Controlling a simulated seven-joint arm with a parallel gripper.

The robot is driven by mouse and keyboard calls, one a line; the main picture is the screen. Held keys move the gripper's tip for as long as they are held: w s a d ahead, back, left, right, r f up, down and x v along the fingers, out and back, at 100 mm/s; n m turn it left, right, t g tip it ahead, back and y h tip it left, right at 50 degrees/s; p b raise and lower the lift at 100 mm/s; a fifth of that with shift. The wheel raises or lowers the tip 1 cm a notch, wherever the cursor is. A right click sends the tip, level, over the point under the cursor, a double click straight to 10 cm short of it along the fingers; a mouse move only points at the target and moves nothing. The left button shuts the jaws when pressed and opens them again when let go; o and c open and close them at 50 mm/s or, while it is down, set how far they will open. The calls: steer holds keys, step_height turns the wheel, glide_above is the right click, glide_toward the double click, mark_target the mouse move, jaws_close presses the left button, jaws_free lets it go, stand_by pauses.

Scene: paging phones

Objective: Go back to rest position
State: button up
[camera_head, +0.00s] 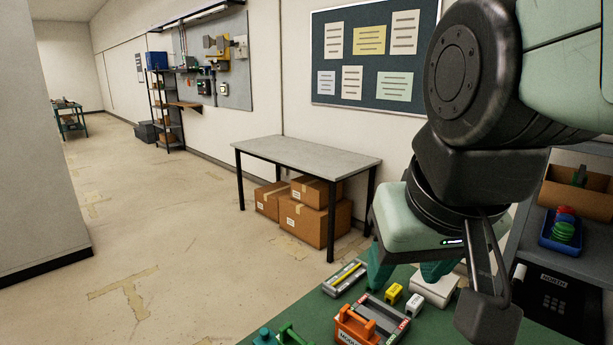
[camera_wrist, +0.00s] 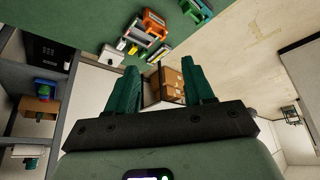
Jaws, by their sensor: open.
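My gripper (camera_head: 407,272) hangs above the green work surface (camera_head: 318,312) in the head view, below my arm's dark wrist joint. In the wrist view its two teal fingers stand apart, with nothing held in the gap between them (camera_wrist: 159,68). The far floor and cardboard boxes show through that gap. The fingertips in the head view are partly in front of the items behind, and I cannot tell their exact height.
On the green surface are an orange handled item (camera_head: 356,327), a grey tray (camera_head: 385,313), yellow blocks (camera_head: 393,293), a grey-yellow bar (camera_head: 345,278) and a white box (camera_head: 436,288). A grey table (camera_head: 305,157) stands behind, over cardboard boxes (camera_head: 318,222). A shelf with a blue bin (camera_head: 558,240) is right.

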steer(key=s, duration=0.3)
steer(key=shift+d+f, duration=0.35)
steer(key=shift+d, duration=0.05)
